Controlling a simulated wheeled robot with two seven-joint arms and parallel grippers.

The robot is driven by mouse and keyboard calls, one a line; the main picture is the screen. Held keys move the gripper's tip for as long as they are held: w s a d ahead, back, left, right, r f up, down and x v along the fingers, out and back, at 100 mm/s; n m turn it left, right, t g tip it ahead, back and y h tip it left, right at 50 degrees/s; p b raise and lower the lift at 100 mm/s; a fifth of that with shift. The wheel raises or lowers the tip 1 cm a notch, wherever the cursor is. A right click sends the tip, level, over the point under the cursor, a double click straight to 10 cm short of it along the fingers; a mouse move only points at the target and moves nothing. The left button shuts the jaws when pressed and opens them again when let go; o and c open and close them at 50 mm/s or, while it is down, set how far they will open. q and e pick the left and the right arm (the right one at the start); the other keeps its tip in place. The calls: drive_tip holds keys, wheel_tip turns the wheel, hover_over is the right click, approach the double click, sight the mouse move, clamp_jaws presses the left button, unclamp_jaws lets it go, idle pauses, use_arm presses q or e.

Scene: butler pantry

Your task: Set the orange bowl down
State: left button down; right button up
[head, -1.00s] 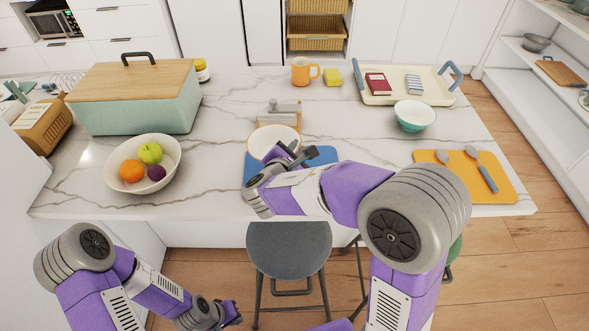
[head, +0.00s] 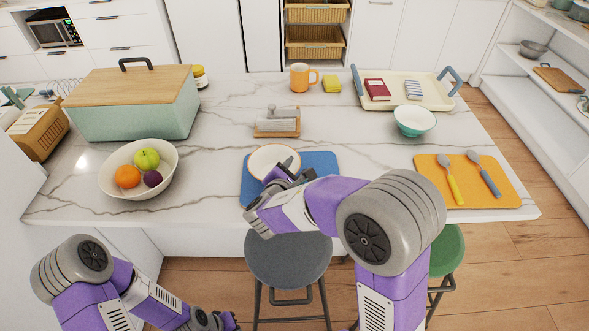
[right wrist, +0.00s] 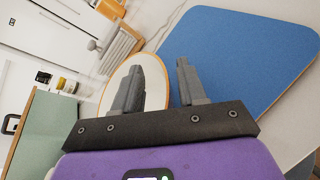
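The orange bowl (head: 268,158), white inside with an orange rim, is at the left part of the blue mat (head: 322,168) on the marble counter. It seems to rest there, but its underside is hidden. My right gripper (head: 284,170) is at the bowl's near right side. In the right wrist view the two fingers (right wrist: 162,80) stand apart, with the rim of the bowl (right wrist: 118,80) between them and the left finger over its inside. The blue mat (right wrist: 240,60) fills the right of that view. My left gripper (head: 228,322) is low at the bottom edge, away from the counter; its fingers are unclear.
A grey grater-like item on a wooden base (head: 277,124) stands just behind the bowl. A fruit bowl (head: 165,182) is to the left, an orange board (head: 430,190) with utensils to the right. A teal bowl (head: 414,121) and tray (head: 405,102) are at the back right. Stools stand in front.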

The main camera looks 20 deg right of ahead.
drive_tip(key=shift+r, duration=0.1)
drive_tip(key=p+v, duration=0.2)
drive_tip(key=v, duration=1)
idle(0.4)
